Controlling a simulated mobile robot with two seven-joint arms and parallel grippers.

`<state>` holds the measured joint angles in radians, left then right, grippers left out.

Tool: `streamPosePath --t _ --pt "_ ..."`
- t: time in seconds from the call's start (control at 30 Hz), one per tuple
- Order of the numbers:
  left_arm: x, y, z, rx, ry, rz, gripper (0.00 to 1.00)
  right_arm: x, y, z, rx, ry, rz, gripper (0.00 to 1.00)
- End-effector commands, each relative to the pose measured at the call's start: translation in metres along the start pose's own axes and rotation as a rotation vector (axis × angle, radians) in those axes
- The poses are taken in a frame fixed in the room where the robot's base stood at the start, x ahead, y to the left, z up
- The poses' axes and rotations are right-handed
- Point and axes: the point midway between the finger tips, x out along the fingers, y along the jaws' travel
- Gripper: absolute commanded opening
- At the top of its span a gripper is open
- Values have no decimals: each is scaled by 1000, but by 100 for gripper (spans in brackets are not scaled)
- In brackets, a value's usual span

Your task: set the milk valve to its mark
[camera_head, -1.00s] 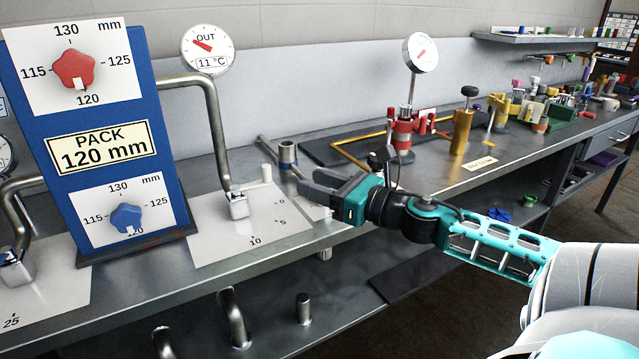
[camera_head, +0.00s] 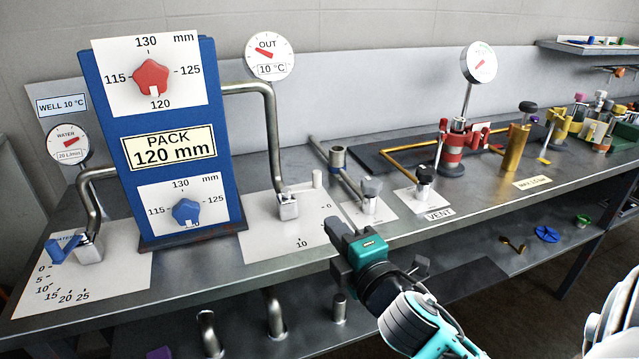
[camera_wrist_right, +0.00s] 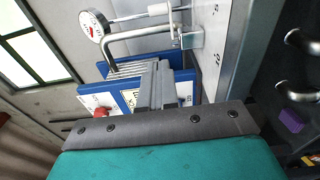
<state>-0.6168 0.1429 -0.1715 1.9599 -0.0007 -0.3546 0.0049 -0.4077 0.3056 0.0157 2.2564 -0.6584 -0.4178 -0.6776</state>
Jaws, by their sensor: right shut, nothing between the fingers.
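No label reading milk is legible. A pale plate (camera_head: 265,238) right of the blue panel has a dial scale, with 0 and 10 readable. A grey block (camera_head: 288,207) on it joins a bent pipe; they also show in the right wrist view (camera_wrist_right: 190,40). The OUT gauge (camera_head: 270,56) reads 10 °C. My left gripper is not in view.
The blue PACK 120 mm panel (camera_head: 162,110) stands left of the plate. Farther left is a blue-handled water valve (camera_head: 66,248). A grey knob (camera_head: 372,187) and a black knob (camera_head: 425,173) by the VENT label (camera_head: 438,214) stand close beyond my right gripper.

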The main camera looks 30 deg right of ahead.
Motion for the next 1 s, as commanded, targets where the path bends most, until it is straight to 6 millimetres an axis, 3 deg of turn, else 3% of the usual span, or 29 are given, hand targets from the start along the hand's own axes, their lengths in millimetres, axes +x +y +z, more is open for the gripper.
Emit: streamPosePath --t 0.27,0.7,1.0 --pt "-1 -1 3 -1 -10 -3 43 24 1 -1 19 -4 0 0" --pt "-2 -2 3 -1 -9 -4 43 101 1 -1 18 -4 0 0" --pt "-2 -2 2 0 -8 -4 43 125 -1 25 16 -2 -3 0"
